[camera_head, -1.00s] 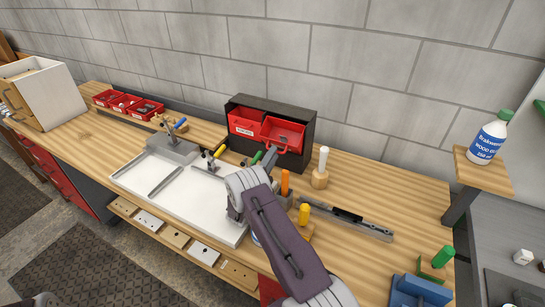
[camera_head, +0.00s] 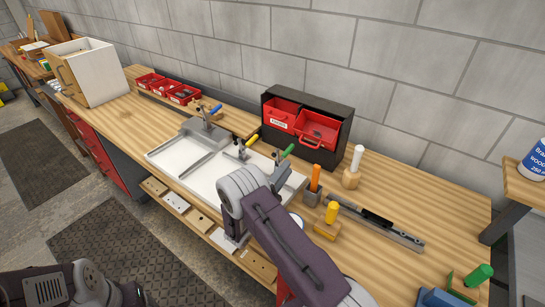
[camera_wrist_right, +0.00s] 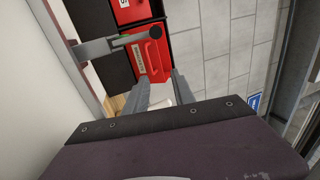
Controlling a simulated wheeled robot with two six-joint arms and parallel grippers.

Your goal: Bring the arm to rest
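My right arm reaches in from the bottom of the head view, its wrist above the right end of the white board (camera_head: 205,182). Part of my left arm shows at the bottom left of the head view. Its gripper does not show clearly.
An orange-handled tool (camera_head: 315,178), a yellow-handled one (camera_head: 332,212) and a white-handled one (camera_head: 356,160) stand right of my wrist. Red trays (camera_head: 167,88) and a white box (camera_head: 95,72) stand at the left. The bench's right side has bare wood.

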